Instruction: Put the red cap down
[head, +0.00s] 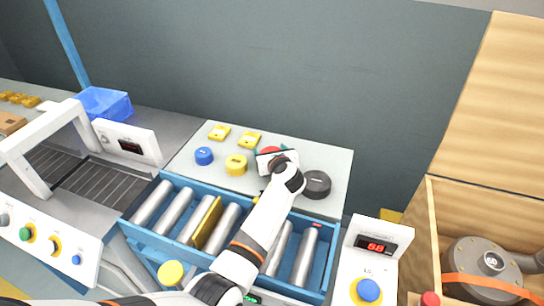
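The red cap (270,150) shows as a small strip of red at the middle of the pale grey board (335,162). My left gripper (273,155) reaches over the board from the near side and hides most of the cap. Small teal parts show on both sides of the red. I cannot tell whether the fingers grip the cap, or whether the cap touches the board. My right gripper is not in view.
A blue cap (204,156), a yellow cap (236,165) and a dark grey cap (316,184) stand on the board. Two yellow pieces (219,133) lie behind. A blue-framed roller conveyor (172,212) runs in front. A wooden crate (432,235) stands right.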

